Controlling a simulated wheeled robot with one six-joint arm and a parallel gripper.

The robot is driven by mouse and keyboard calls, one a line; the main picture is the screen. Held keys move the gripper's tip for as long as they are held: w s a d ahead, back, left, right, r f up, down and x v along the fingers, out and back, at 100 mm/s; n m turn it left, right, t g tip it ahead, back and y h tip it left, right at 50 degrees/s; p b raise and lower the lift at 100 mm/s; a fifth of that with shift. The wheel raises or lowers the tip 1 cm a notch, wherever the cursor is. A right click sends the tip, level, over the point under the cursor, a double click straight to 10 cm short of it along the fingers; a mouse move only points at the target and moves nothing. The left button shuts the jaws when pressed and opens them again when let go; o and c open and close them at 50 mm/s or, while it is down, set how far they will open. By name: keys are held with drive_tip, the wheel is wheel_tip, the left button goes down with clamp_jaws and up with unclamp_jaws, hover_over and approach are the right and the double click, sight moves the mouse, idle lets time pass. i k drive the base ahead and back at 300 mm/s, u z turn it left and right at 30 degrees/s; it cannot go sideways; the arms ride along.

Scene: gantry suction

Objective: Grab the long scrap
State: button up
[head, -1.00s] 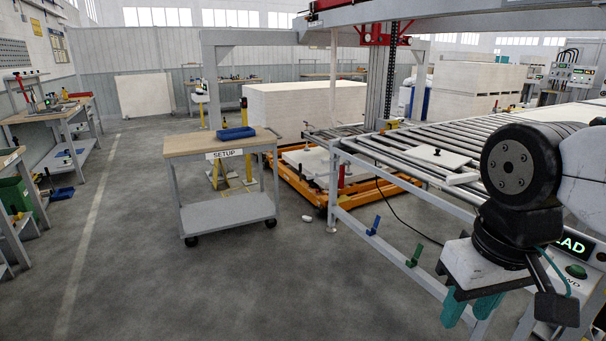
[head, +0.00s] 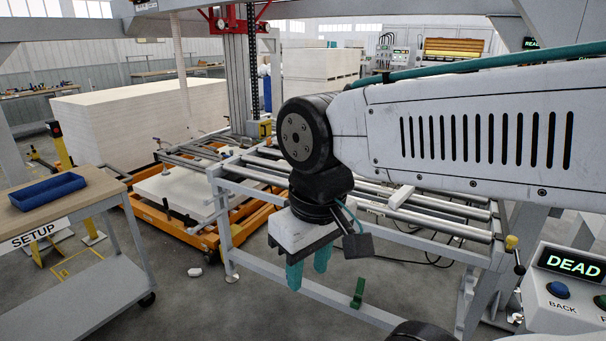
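My gripper (head: 309,268) hangs from the arm in front of the near rail of the roller table, with its two teal fingers pointing down. The fingers are apart with nothing visible between them. A short-looking white piece (head: 401,196) lies across the rollers, right of my wrist, and may be the long scrap; part of the rollers is hidden behind my arm. A small white piece (head: 195,271) lies on the floor left of my gripper, apart from it. I cannot tell for sure which piece is the long scrap.
The roller table (head: 440,229) stands behind my gripper, with a green hook (head: 358,293) on its lower rail. A SETUP cart (head: 60,205) with a blue tray (head: 48,189) is at left. An orange lift (head: 205,240) stands behind. A control box (head: 570,290) reading DEAD is at right.

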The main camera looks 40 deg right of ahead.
sight(399, 198)
drive_tip(key=i, duration=3)
drive_tip(key=z, duration=3.55)
